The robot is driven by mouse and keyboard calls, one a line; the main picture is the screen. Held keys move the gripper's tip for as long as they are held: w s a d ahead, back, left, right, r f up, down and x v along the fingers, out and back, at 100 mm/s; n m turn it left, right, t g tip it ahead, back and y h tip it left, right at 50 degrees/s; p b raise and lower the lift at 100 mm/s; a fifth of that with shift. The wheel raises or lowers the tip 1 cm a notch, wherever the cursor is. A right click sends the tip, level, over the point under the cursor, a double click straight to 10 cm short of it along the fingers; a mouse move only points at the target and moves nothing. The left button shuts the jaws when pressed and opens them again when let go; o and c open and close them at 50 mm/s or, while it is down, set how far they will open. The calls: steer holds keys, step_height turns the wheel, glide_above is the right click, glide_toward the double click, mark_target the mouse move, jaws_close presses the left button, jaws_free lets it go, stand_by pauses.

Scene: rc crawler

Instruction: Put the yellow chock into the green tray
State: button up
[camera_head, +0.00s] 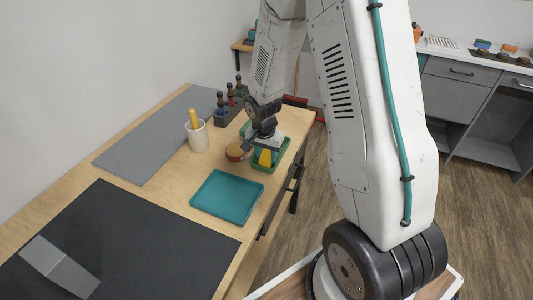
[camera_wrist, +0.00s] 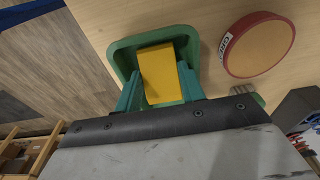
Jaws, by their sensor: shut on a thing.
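The yellow chock (camera_wrist: 158,72) is between the teal fingers of my gripper (camera_wrist: 160,88) in the wrist view, and the fingers are shut on it. In the head view the chock (camera_head: 265,157) shows below my gripper (camera_head: 266,146), within the outline of the green tray (camera_head: 284,148). The tray's rim also shows around the chock in the wrist view (camera_wrist: 122,45). I cannot tell whether the chock touches the tray floor. My gripper hides part of the tray.
A round red-rimmed tin (camera_head: 235,152) stands close beside the green tray. A flat teal tray (camera_head: 227,197) lies nearer. A cup with a yellow stick (camera_head: 197,135) and a rack of dark-handled tools (camera_head: 230,105) stand behind. The table edge runs close to the green tray's right.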

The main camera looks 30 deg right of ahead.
mark_target(265, 163)
steer(key=shift+f, duration=0.1)
steer(key=o, duration=0.8)
step_height(265, 163, up, 13)
steer(key=a, duration=0.1)
steer(key=s+a+r+n, duration=0.4)
steer(key=s+r+n, duration=0.1)
steer(key=s+r, duration=0.6)
steer(key=s+a+r+n, duration=0.1)
steer(key=s+r+n, duration=0.1)
steer(key=s, duration=0.3)
steer(key=s+a+r+n, duration=0.1)
steer(key=s+a+n, duration=0.1)
steer(key=s, duration=0.3)
steer(key=s+a+r+n+y, duration=0.1)
steer(key=s+r+n, duration=0.1)
steer(key=s, duration=0.4)
steer(key=shift+a+r, duration=0.3)
